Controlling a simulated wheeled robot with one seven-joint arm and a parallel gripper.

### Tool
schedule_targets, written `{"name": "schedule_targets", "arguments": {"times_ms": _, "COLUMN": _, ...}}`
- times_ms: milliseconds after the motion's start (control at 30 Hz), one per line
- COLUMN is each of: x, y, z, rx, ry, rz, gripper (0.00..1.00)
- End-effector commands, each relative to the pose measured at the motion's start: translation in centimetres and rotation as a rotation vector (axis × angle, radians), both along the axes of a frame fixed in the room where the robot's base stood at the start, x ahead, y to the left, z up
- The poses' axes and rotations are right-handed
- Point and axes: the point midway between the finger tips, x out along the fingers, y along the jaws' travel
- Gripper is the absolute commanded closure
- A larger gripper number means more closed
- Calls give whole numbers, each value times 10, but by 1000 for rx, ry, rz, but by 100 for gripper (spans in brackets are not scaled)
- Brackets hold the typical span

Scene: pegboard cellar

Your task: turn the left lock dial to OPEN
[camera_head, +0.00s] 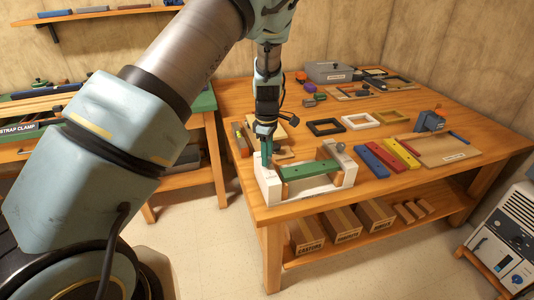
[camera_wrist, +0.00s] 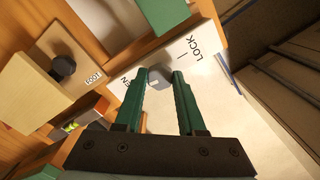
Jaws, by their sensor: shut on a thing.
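The white fixture (camera_head: 268,188) stands at the front left corner of the wooden table, with a green bar (camera_head: 309,170) across it. My gripper (camera_head: 267,160) points down at the fixture's left end. In the wrist view its green fingers (camera_wrist: 161,78) are shut on the left lock dial (camera_wrist: 158,80), a small grey knob. The LOCK label (camera_wrist: 196,48) shows beyond the right finger. The other label is partly behind the left finger; only "EN" (camera_wrist: 124,84) reads. The fingers hide much of the dial, so I cannot tell its exact angle. A grey knob (camera_head: 340,147) shows at the fixture's right end.
Red, blue and yellow bars (camera_head: 385,158) lie right of the fixture. Coloured frames (camera_head: 360,121) and a grey box (camera_head: 329,72) sit farther back. Cardboard boxes (camera_head: 342,224) are on the shelf below. In the wrist view a black knob (camera_wrist: 62,68) stands on a nearby wooden block.

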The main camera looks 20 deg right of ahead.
Motion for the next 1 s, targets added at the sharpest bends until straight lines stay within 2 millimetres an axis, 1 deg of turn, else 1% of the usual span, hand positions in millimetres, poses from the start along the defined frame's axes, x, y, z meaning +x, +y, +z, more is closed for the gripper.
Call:
{"name": "schedule_targets", "arguments": {"times_ms": 100, "x": 0, "y": -1, "z": 2, "rx": -1, "ry": -1, "rz": 59, "gripper": 100}}
{"name": "schedule_targets", "arguments": {"times_ms": 333, "x": 1, "y": -1, "z": 2, "rx": -3, "ry": -1, "rz": 130, "gripper": 100}}
{"name": "schedule_targets", "arguments": {"times_ms": 867, "x": 1, "y": -1, "z": 1, "rx": -3, "ry": -2, "rz": 149, "gripper": 100}}
{"name": "schedule_targets", "arguments": {"times_ms": 900, "x": 1, "y": -1, "z": 1, "rx": -3, "ry": -2, "rz": 149, "gripper": 57}}
{"name": "schedule_targets", "arguments": {"times_ms": 1000, "x": 1, "y": -1, "z": 1, "rx": -3, "ry": -2, "rz": 149, "gripper": 45}}
